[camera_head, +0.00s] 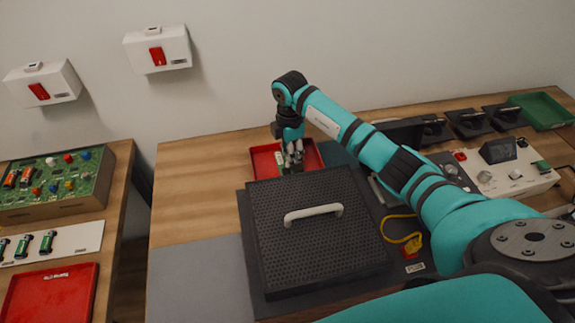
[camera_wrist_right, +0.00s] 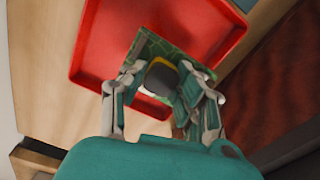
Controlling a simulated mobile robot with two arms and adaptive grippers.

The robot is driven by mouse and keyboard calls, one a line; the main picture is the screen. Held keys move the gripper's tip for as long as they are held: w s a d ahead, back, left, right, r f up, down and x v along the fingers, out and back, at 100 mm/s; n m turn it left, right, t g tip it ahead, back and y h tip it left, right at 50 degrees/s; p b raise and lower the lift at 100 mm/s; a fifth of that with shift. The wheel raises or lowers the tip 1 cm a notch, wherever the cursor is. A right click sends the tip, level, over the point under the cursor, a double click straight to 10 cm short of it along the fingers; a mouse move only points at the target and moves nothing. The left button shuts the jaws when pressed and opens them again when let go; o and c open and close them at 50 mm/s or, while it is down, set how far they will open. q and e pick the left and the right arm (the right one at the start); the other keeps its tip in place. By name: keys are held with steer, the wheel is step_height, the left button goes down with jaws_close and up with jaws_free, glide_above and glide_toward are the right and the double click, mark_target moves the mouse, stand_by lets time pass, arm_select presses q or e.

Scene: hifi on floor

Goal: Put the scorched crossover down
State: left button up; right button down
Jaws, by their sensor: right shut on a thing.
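My right gripper (camera_head: 293,160) is over the red tray (camera_head: 262,162) at the back of the middle table. In the right wrist view the right gripper (camera_wrist_right: 163,97) is shut on the crossover (camera_wrist_right: 146,48), a small green board with a dark round part and a yellow band. The red tray (camera_wrist_right: 185,22) lies beneath the board, with its bare floor and rim showing. I cannot tell whether the board touches the tray floor. In the head view the crossover is too small and covered to make out. My left gripper is not in view.
A dark perforated panel with a white handle (camera_head: 314,212) stands just in front of the tray. A green tray (camera_head: 542,110) and dark holders (camera_head: 468,122) are at the back right. Another red tray (camera_head: 50,297) is on the left table. Wood left of the panel is clear.

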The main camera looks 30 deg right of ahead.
steer(key=shift+f, duration=1.2)
step_height(320, 180, down, 3)
steer(key=shift+f, duration=0.3)
steer(key=c, duration=1)
jaws_free()
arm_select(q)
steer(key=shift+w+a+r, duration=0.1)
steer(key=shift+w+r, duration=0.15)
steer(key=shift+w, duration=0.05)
arm_select(e)
steer(key=shift+o, duration=0.2)
